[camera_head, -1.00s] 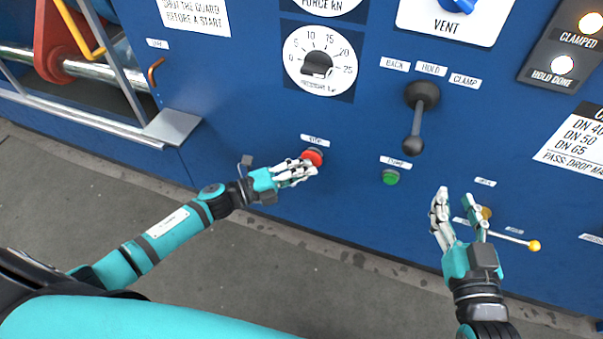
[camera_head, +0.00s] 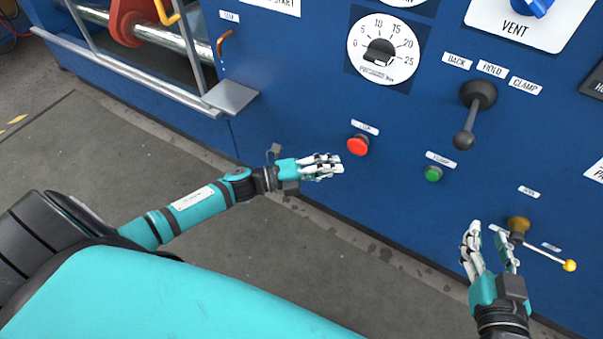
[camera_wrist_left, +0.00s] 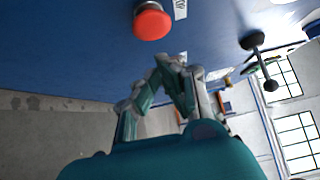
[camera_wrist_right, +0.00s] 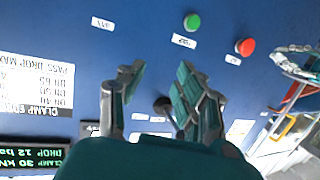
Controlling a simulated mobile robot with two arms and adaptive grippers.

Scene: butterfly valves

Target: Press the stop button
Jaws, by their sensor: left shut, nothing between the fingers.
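The red stop button (camera_head: 358,145) sits on the blue panel (camera_head: 290,110) under a small label. It also shows at the top of the left wrist view (camera_wrist_left: 152,21) and at the upper right of the right wrist view (camera_wrist_right: 245,47). My left gripper (camera_head: 340,165) is shut and empty, just left of and below the button in the head view; a gap shows between its fingertips and the button. My right gripper (camera_head: 496,232) is open and empty at the lower right, in front of the panel near a brass-coloured valve.
A green button (camera_head: 433,174) is right of the red one. A black lever (camera_head: 468,120) hangs above it. A thin handle with a yellow knob (camera_head: 569,265) is beside my right gripper. A metal ledge (camera_head: 230,96) juts out at left.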

